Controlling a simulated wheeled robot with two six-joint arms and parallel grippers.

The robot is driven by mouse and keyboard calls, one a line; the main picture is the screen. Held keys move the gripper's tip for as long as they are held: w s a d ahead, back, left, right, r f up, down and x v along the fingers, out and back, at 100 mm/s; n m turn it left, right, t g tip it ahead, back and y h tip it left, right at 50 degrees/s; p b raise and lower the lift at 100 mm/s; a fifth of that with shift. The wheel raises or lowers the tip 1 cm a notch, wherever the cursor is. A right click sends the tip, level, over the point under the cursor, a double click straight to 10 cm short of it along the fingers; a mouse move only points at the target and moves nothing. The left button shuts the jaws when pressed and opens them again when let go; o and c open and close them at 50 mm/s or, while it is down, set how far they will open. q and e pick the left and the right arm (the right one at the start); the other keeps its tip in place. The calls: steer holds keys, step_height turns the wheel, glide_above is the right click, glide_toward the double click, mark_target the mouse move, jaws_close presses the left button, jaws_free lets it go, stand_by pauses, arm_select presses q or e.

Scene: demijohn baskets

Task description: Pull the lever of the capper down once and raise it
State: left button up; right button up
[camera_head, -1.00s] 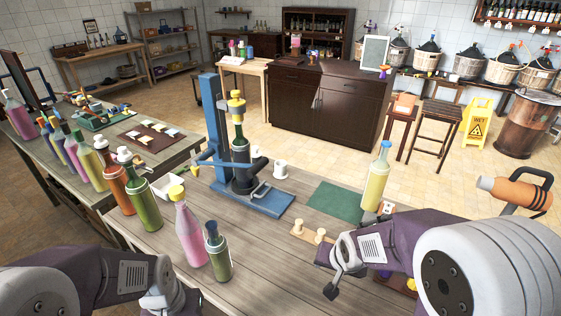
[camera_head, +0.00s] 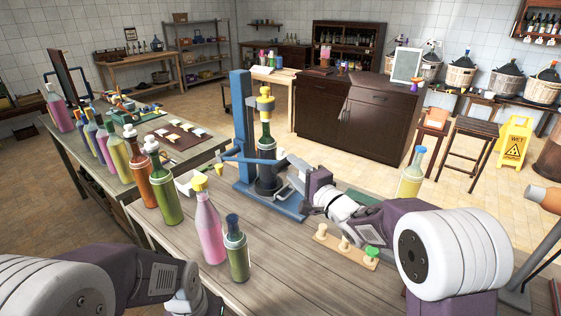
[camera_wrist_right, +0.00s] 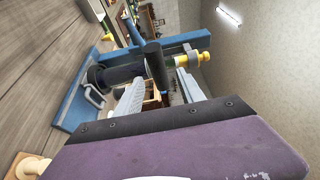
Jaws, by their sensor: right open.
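The capper is a blue stand (camera_head: 241,115) with a blue base on the wooden table. A dark green bottle (camera_head: 266,146) with a yellow top stands upright in it. The capper's blue lever (camera_head: 240,161) runs across in front of the column, roughly level. My right gripper (camera_head: 284,180) is at the capper's right front, open. In the right wrist view its two pale fingers (camera_wrist_right: 160,92) lie on either side of a dark cylindrical grip, apparently the lever's handle (camera_wrist_right: 154,62); contact cannot be told. Only my left wrist shows at the bottom edge; its fingers are cut off.
A pink bottle (camera_head: 208,228) and a green bottle (camera_head: 237,252) stand at the front, left of my right arm. A yellow bottle (camera_head: 411,176) stands behind that arm. A wooden peg board (camera_head: 345,247) lies nearby. The table's front middle is clear.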

steer(key=p+x, duration=0.1)
steer(key=x, duration=0.7)
steer(key=shift+d+f, duration=0.1)
jaws_close()
stand_by(1.0)
